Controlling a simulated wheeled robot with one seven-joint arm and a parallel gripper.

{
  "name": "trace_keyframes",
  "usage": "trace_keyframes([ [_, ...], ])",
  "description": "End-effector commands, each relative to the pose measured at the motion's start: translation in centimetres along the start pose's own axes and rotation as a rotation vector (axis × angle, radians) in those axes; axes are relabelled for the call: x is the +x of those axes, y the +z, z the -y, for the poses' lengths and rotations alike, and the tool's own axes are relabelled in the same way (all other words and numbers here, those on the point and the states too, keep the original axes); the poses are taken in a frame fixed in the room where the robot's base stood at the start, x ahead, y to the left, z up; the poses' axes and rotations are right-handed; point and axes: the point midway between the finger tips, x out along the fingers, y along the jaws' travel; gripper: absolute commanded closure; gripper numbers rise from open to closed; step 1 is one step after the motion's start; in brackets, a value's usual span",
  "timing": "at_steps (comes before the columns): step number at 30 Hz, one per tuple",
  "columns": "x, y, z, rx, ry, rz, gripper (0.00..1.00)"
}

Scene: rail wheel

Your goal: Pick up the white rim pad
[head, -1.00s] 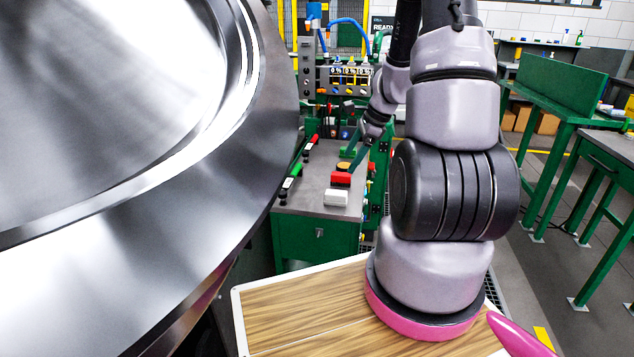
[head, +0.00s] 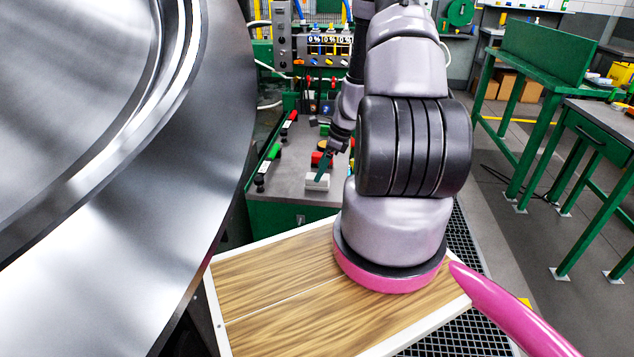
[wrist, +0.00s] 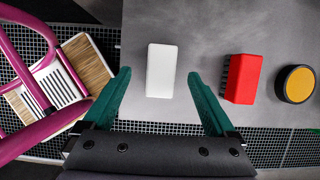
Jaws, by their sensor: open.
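The white rim pad (wrist: 161,71) lies on the grey top of the green bench, and in the wrist view it is upright in the picture, ahead of and between my fingers. In the head view the white pad (head: 317,182) is near the front edge of the bench top. My gripper (wrist: 162,97) is open and empty, with a green finger on each side of the pad's line. In the head view my gripper (head: 322,168) is at the pad, partly in front of it. I cannot tell its height above the bench.
A red pad (wrist: 242,78) lies right of the white one, then a yellow round button (wrist: 297,84). The bench (head: 290,185) also carries red and green handled tools (head: 274,152) at its left. A large metal wheel (head: 190,180) fills the left of the head view.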

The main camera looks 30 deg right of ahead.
Motion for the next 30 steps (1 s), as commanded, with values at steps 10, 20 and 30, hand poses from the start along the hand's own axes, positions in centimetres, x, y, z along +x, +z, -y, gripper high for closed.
trace_keyframes([
  [10, 4.3, -0.4, 0.3, 0.002, 0.001, 0.002, 0.09],
  [20, 4.5, -0.4, 0.3, -0.001, 0.000, 0.001, 0.35],
  [30, 4.5, -0.4, 0.3, 0.000, 0.000, 0.001, 1.00],
])
